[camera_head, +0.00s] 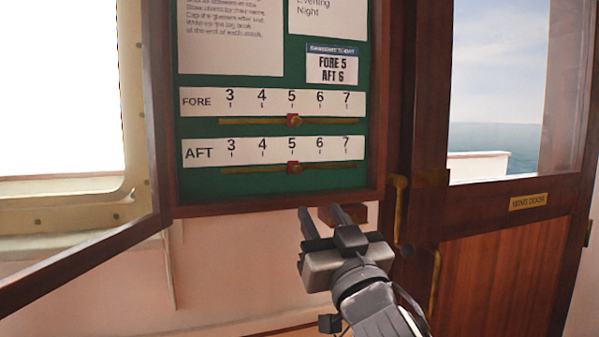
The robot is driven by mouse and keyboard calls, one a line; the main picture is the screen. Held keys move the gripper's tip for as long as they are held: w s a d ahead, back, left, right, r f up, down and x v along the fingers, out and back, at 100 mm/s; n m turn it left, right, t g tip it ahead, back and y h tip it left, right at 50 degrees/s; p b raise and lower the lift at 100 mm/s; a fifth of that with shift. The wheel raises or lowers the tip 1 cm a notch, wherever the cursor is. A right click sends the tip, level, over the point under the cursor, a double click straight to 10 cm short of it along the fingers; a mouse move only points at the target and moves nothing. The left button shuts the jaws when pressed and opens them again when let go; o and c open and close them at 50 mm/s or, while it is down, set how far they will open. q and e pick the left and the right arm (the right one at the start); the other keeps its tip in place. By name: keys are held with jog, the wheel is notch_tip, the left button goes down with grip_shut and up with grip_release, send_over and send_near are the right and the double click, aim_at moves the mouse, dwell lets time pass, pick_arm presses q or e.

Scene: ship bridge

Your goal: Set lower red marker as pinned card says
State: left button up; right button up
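The pinned card (331,65) on the green board reads FORE 5 and AFT 6. The lower red marker (292,168) sits on the brass rail of the AFT scale (196,153), under the 5. The upper red marker (293,120) sits on the FORE rail, also under the 5. Each marker has a small brass knob. My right gripper (322,216) is below the board's lower frame edge, its two dark fingers pointing up and apart with nothing visible between them. It is clear of the lower marker. My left gripper is out of view.
The board sits in a wooden case (290,203) with its glazed door (95,262) swung open to the left. A wooden cabin door (500,270) with a brass handle (399,205) stands to the right.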

aim_at(298, 172)
jog(key=p+x, duration=0.2)
jog(key=x, duration=1)
jog(key=shift+w+a+r, duration=0.1)
jog(key=shift+w, duration=0.2)
